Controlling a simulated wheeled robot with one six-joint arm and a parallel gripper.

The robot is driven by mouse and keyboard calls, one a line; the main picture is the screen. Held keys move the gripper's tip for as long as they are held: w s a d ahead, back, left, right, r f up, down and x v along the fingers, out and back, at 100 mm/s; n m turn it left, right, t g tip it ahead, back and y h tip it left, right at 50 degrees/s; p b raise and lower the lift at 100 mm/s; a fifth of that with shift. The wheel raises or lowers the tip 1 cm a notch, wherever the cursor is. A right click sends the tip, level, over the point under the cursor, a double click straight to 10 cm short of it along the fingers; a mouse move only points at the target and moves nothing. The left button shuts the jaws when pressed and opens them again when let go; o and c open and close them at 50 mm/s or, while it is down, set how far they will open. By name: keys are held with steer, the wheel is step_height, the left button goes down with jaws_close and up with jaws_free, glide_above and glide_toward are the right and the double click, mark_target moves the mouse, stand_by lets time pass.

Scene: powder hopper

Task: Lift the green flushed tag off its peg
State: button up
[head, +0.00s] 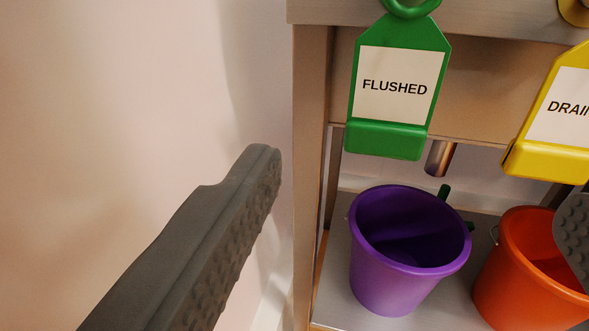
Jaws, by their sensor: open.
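The green flushed tag (391,133) hangs at the top middle of the head view, with a white label reading FLUSHED and a green ring (410,8) at its top. The ring is cut by the upper picture edge, and its peg is not visible. My gripper (418,190) is open, its left finger at the lower left and its right finger only partly in view at the right edge. The tag shows between the two fingers and higher in the picture, touched by neither.
A yellow tag (553,162) with a partly cut label hangs to the right. Below stand a purple bucket (401,292) and an orange bucket (520,300) on a metal shelf (340,290). A metal spout (440,158) shows behind the green tag. A pale wall (120,100) fills the left.

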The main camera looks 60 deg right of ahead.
mark_target(399, 57)
steer(key=x, duration=1.7)
steer(key=shift+d, duration=0.15)
steer(key=c, duration=1)
steer(key=shift+c, duration=0.2)
steer(key=shift+r, duration=0.1)
steer(key=shift+c, duration=0.2)
steer(key=shift+r, duration=0.5)
steer(key=shift+r, duration=0.1)
steer(key=shift+v, duration=3.75)
